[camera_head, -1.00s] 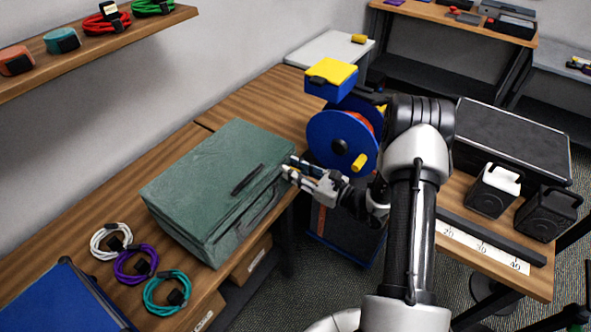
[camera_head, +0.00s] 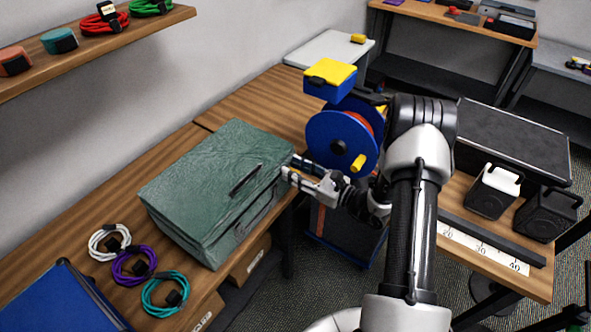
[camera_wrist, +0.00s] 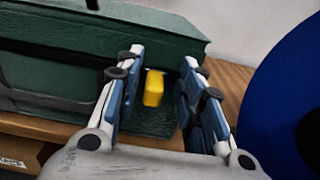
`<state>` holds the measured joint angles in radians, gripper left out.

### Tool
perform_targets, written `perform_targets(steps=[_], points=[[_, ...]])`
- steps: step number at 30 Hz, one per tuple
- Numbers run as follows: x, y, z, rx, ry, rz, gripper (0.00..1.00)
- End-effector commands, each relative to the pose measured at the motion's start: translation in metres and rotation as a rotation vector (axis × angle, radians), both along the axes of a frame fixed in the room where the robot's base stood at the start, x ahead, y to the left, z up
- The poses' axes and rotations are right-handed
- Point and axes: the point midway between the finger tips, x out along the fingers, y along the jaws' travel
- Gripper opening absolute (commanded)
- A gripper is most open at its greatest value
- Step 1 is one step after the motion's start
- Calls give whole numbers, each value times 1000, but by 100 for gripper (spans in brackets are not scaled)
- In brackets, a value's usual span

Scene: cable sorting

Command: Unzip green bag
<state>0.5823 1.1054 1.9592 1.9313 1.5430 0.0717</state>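The green bag (camera_head: 200,180) lies shut on the wooden table, with a dark handle (camera_head: 246,180) on its lid. Its right end faces my gripper (camera_head: 291,167). In the wrist view the bag (camera_wrist: 150,25) fills the upper left, and a yellow tab (camera_wrist: 154,88), seemingly the zipper pull, stands out against its end. My gripper (camera_wrist: 164,60) is open. Its two fingers show on either side of the tab, with a gap to it on both sides. The fingertips are close to the bag's end; I cannot tell whether they touch it.
A blue cable reel (camera_head: 335,140) with a yellow knob stands just right of the bag and close to my gripper. White, purple (camera_head: 134,264) and teal cable coils lie in front of the bag, beside a blue case (camera_head: 65,300). A shelf (camera_head: 100,50) hangs at upper left.

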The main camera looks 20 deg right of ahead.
Motion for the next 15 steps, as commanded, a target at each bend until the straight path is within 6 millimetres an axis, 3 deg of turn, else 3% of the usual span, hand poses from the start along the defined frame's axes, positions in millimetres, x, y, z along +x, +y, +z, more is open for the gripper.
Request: perform_targets(steps=[15], points=[[-78, -58, 0, 0, 0, -7, 35]])
